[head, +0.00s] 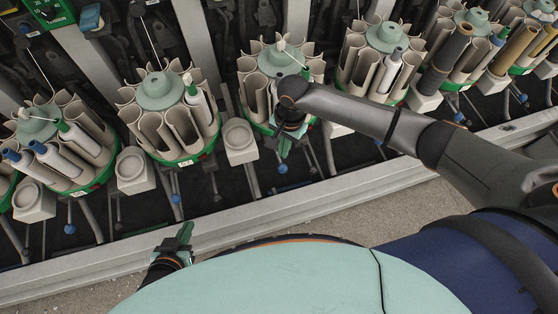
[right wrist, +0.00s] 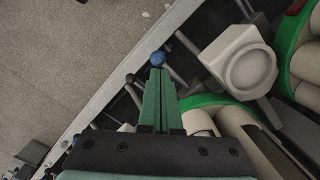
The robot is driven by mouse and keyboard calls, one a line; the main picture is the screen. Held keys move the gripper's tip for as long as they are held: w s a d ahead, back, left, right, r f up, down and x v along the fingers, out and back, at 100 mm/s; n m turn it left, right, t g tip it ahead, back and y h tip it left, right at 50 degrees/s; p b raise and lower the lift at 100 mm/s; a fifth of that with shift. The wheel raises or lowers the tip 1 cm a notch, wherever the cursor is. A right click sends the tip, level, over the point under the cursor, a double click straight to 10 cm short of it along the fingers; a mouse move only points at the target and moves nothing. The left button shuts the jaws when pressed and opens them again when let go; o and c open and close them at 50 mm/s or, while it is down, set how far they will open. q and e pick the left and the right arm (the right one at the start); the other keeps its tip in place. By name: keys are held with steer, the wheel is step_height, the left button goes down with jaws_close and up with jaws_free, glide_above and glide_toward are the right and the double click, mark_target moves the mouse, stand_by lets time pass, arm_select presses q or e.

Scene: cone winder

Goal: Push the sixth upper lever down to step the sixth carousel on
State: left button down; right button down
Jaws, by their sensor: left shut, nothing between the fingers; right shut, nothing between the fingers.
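My right gripper (head: 284,152) is shut and empty, pointing down at the front of a round green-rimmed carousel (head: 278,58) of beige tubes. A blue-ball lever (head: 282,168) shows just past its fingertips. In the right wrist view the shut green fingers (right wrist: 159,74) end right by the blue ball (right wrist: 158,59); I cannot tell whether they touch. A dark-knobbed lever (right wrist: 130,79) is beside it to the left. I cannot tell which lever is the sixth upper one. My left gripper (head: 178,240) is shut and empty, low in front of the machine rail.
Similar carousels (head: 160,92) stand in a row on both sides, with pale cup blocks (head: 240,138) between them. More blue-ball levers (head: 175,199) hang below. A grey metal rail (head: 110,257) runs along the front, with bare floor (head: 330,206) before it.

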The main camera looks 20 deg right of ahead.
mark_target(283, 166)
steer(key=shift+w+d+r, duration=0.2)
steer(key=shift+w+d, duration=0.05)
steer(key=shift+d, duration=0.05)
arm_select(q)
steer(key=shift+f, duration=0.15)
arm_select(e)
steer(key=shift+f, duration=0.15)
